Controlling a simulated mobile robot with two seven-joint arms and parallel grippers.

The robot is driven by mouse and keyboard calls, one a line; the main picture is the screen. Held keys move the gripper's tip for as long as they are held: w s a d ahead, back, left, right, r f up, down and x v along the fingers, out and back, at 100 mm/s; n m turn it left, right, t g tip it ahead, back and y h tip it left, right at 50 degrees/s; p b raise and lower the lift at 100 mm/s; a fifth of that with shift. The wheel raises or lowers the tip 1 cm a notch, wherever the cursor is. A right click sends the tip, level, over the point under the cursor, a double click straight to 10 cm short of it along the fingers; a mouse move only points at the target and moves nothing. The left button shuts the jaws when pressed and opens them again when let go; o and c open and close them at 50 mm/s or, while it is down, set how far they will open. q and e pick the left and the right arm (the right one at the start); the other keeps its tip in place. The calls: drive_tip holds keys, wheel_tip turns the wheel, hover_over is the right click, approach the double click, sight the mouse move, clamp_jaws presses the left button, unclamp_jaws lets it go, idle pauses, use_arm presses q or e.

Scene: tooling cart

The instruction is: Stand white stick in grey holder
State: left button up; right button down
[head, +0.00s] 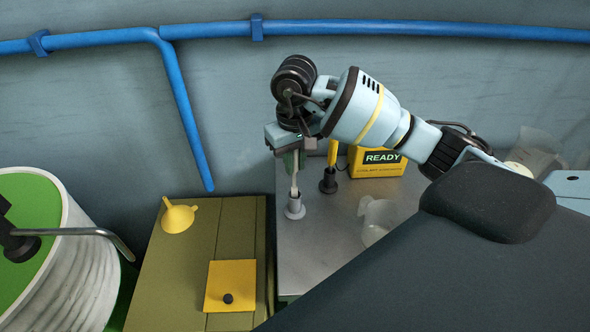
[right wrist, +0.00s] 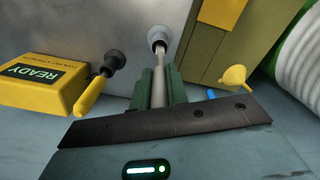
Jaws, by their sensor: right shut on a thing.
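My right gripper (head: 293,158) points down over the cart top and is shut on the upper part of the white stick (head: 294,184). In the right wrist view, the green fingers (right wrist: 158,88) close around the stick (right wrist: 159,71). The stick is close to upright, and its lower end is at the mouth of the grey holder (head: 295,209). The holder also shows in the right wrist view (right wrist: 158,34), in line with the stick. I cannot tell how deep the tip sits inside it. My left gripper is not in view.
A dark holder (head: 328,182) with a yellow stick (head: 333,153) stands close by on the right. An olive case (head: 222,240) with a yellow funnel (head: 178,217) is at left.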

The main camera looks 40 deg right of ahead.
sight(295, 172)
wheel_tip(295, 172, down, 3)
drive_tip(key=shift+r, duration=0.1)
drive_tip(key=shift+f, duration=0.25)
drive_tip(key=c, duration=1.4)
unclamp_jaws()
